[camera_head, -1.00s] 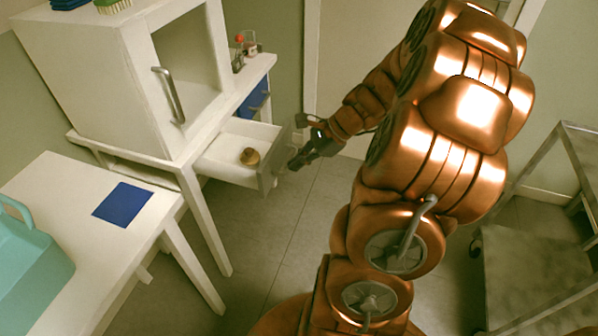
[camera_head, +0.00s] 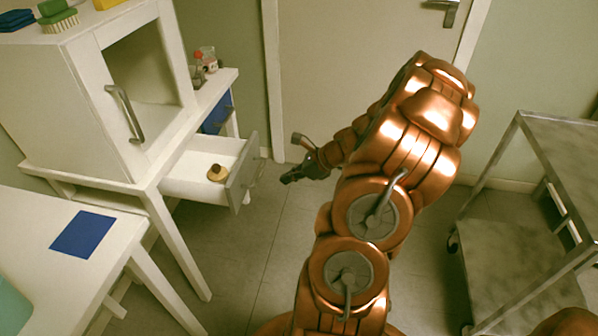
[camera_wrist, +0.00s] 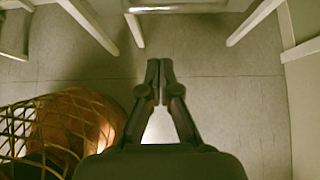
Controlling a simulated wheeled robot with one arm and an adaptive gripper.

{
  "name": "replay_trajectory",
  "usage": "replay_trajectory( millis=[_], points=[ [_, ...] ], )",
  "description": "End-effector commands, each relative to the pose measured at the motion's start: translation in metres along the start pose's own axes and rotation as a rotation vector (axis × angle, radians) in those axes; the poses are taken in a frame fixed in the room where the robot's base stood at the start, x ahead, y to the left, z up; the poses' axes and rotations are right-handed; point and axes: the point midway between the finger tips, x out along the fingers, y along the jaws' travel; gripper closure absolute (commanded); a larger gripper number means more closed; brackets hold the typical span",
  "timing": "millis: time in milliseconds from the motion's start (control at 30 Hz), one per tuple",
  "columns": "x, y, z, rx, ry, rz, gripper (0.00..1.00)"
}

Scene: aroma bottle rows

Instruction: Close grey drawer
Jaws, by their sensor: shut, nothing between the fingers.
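The grey drawer (camera_head: 243,174) stands pulled out from the white desk in the head view. Its grey front faces right and carries a bar handle. A small brown and tan round object (camera_head: 217,173) lies inside it. My gripper (camera_head: 288,179) is shut and empty, a little to the right of the drawer front, with a gap between them. In the wrist view my gripper (camera_wrist: 160,68) points over bare floor, its two fingertips together. A pale edge with a metal bar (camera_wrist: 180,8) shows at the top of that view; I cannot tell surely that it is the drawer.
A blue drawer (camera_head: 216,117) sits farther back in the desk. A white cabinet (camera_head: 70,115) with its door open stands on top. A white table (camera_head: 30,225) with a blue mat (camera_head: 83,234) is at left. A metal cart (camera_head: 520,215) is at right. The floor between is clear.

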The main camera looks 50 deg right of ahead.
Motion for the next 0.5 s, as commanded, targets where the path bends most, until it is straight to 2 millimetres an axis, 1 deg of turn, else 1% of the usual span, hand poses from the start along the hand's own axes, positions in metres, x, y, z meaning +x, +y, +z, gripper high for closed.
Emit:
replay_trajectory(
  millis=[33, 133, 300, 500],
  points=[
    [0.011, 0.002, 0.001, -0.001, -0.002, 0.006, 1.0],
    [0.028, 0.002, 0.001, -0.001, -0.002, 0.005, 1.0],
    [0.041, 0.002, 0.019, -0.005, 0.0, 0.003, 1.0],
    [0.049, 0.001, 0.03, -0.004, -0.001, 0.003, 1.0]
  ],
)
